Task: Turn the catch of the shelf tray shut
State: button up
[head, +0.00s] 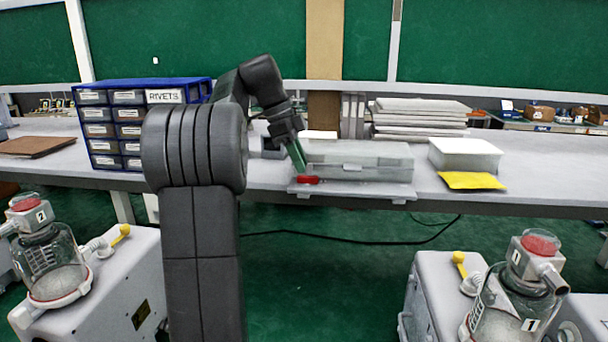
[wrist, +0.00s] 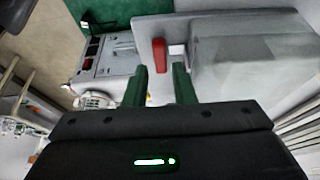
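The shelf tray (head: 344,191) is a pale flat plate at the front edge of the bench, with a clear lidded box (head: 365,172) on it. Its red catch (head: 308,180) is at the tray's left front. In the wrist view the catch (wrist: 160,55) is a red bar lying lengthwise along the finger direction. My gripper (head: 302,168) has green fingers and points down at the catch. In the wrist view my gripper (wrist: 161,72) is open, and the catch's near end appears between the fingertips, with gaps on both sides. I cannot tell their height difference.
A blue drawer rack marked RIVETS (head: 143,120) stands left on the bench. Canister pumps stand at lower left (head: 52,265) and lower right (head: 505,290). A cable (head: 340,238) hangs under the bench.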

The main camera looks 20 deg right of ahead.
aim_at(307, 176)
jog(key=shift+x, duration=1.65)
grip_shut()
